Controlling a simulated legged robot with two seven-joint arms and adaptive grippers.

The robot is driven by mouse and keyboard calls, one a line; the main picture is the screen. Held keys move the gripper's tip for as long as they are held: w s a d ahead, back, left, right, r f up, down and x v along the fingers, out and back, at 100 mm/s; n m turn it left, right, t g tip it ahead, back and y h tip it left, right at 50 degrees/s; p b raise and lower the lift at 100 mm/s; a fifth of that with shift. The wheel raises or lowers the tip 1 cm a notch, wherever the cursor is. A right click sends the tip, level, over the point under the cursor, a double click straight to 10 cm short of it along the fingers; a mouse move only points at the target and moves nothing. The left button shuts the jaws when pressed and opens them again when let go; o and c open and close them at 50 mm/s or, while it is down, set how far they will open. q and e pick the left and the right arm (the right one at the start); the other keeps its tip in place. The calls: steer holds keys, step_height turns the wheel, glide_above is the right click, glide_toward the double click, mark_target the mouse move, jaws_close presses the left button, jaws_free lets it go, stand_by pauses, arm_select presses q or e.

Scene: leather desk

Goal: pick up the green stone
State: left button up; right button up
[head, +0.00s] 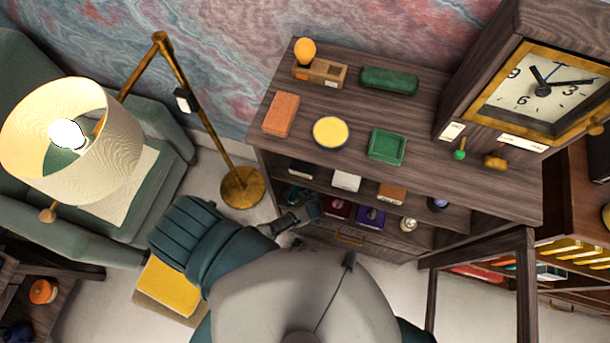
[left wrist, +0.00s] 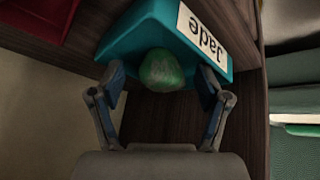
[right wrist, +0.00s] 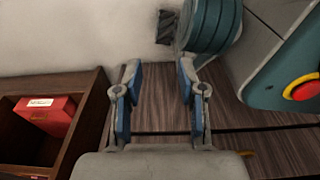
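The green stone (left wrist: 162,70) is a rounded, mottled lump in the left wrist view. It rests at a teal box (left wrist: 133,36) with a white label reading "Jade", upside down in this view. My left gripper (left wrist: 160,88) is open, its two fingers on either side of the stone with gaps beside it. In the head view my left gripper (head: 297,215) reaches into the lower shelf of the wooden cabinet (head: 480,200); the stone cannot be made out there. My right gripper (right wrist: 160,72) is open and empty in the right wrist view, and is not visible in the head view.
Other boxes share the lower shelves, including a white one (head: 346,180) and a purple one (head: 371,217). A red box (left wrist: 38,18) is near the teal one. A lamp (head: 72,140) and green armchair (head: 35,195) stand left. A clock (head: 540,90) stands right.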

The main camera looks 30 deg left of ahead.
arm_select(q)
steer(key=c, duration=0.8)
steer(key=shift+a, duration=0.1)
steer(key=shift+c, duration=1.3)
steer(key=shift+a+f, duration=0.1)
steer(key=shift+a, duration=0.1)
steer(key=shift+s, duration=0.1)
